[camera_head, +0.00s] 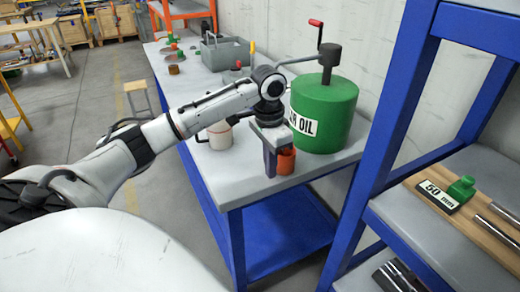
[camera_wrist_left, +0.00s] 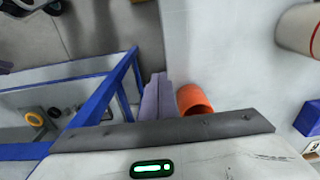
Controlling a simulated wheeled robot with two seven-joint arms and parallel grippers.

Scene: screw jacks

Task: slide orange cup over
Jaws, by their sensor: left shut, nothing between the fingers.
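The orange cup (camera_head: 286,161) stands on the grey top of the blue-framed table, close to the front edge and just in front of the green oil drum. My left gripper (camera_head: 270,164) points down beside the cup, on its left side, and partly hides it. In the left wrist view the closed fingers (camera_wrist_left: 158,97) are side by side with nothing between them. The orange cup (camera_wrist_left: 194,98) is right beside them there, outside the fingers; I cannot tell whether they touch. My right gripper is not in view.
The green oil drum (camera_head: 323,112) stands close behind the cup. A white container (camera_head: 219,136) stands to the left, near the table's edge. A blue shelf (camera_head: 405,110) with a 50 mm plate (camera_head: 438,196) and metal rods is at right. Free tabletop (camera_head: 225,172) lies left of the cup.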

